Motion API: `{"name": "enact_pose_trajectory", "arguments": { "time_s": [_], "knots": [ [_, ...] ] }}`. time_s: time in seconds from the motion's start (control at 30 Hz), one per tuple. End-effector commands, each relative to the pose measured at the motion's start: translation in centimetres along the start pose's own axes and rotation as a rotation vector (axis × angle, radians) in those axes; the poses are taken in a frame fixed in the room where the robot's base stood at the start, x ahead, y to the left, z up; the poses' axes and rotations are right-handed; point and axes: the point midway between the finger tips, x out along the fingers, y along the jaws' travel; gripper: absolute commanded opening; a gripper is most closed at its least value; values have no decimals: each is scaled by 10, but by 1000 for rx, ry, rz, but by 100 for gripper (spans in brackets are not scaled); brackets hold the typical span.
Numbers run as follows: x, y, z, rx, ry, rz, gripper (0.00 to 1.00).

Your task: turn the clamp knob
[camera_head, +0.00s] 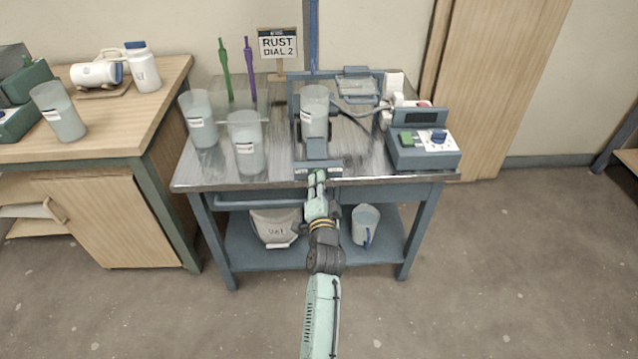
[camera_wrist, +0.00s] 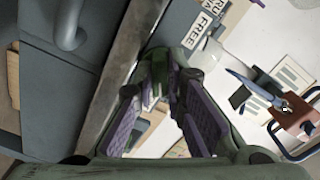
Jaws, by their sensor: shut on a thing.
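My gripper (camera_head: 317,178) reaches over the front edge of the steel-topped table, just in front of the blue-grey clamp (camera_head: 317,148). A clear bucket (camera_head: 314,108) stands upright behind the clamp block. In the wrist view my gripper (camera_wrist: 163,78) has its purple-padded fingers converging toward their tips, shut on a small part at the clamp. I take this part to be the clamp knob; the fingers mostly hide it, and its turn angle cannot be told. A white label reading FREE (camera_wrist: 197,30) is on the grey clamp body beside the fingertips.
Two clear buckets (camera_head: 199,118) (camera_head: 246,143) stand left on the table (camera_head: 280,180). A control box (camera_head: 423,155) with a blue dial is at right. A sign (camera_head: 278,43) reads RUST DIAL 2. A white jug (camera_head: 366,222) sits on the lower shelf.

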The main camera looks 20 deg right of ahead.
Motion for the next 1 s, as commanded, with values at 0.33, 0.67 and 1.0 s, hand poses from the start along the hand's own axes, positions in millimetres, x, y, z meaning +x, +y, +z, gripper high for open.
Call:
{"name": "enact_pose_trajectory", "arguments": {
  "time_s": [0.33,0.67,1.0],
  "knots": [
    [0,0,0,2,1,-1,23],
    [0,0,0,0,0,0,32],
    [-33,1,0,0,-1,2,32]
  ]
}}
